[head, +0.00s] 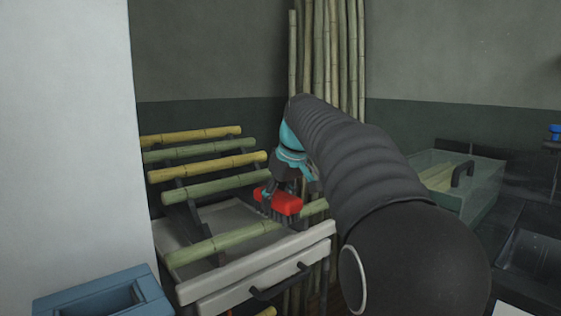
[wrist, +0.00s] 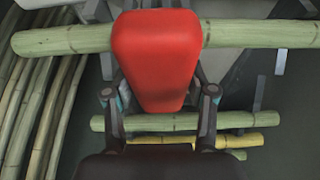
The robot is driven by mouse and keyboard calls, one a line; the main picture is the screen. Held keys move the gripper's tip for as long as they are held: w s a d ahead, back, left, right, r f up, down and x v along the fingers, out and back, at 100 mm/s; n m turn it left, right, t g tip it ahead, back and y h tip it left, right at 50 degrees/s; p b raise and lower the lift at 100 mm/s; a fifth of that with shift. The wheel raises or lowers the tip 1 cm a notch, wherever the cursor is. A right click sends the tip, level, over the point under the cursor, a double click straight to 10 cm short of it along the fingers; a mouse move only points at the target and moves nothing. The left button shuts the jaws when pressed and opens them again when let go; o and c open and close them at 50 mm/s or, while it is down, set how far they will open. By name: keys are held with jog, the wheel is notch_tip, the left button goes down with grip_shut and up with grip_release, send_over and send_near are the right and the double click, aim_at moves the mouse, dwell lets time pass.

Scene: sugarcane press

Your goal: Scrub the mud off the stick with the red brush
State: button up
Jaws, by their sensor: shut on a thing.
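My gripper (head: 282,210) is shut on the red brush (head: 284,199), which also fills the middle of the wrist view (wrist: 157,55). The brush is over the nearest green stick (head: 215,243), and in the wrist view that stick (wrist: 60,40) runs across behind it. The brush hides the middle of the stick, and I cannot tell whether they touch. I make out no clear mud on the visible parts of the stick. The bristles are hidden.
Several yellow and green sticks (head: 205,188) lie on a rack behind. A pale tray (head: 240,216) with a dark-handled front is below the stick. A blue box (head: 100,302) stands front left. Tall canes (head: 330,50) stand at the back wall. A glass-sided bin (head: 470,208) is at right.

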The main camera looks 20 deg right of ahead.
jog(key=shift+w+r, duration=0.1)
jog(key=shift+r, duration=0.15)
notch_tip(320, 180, up, 2)
jog(key=shift+r, duration=0.1)
jog(key=shift+d+r+p, duration=0.1)
jog(key=shift+r+p, duration=0.2)
jog(key=shift+r, duration=2.5)
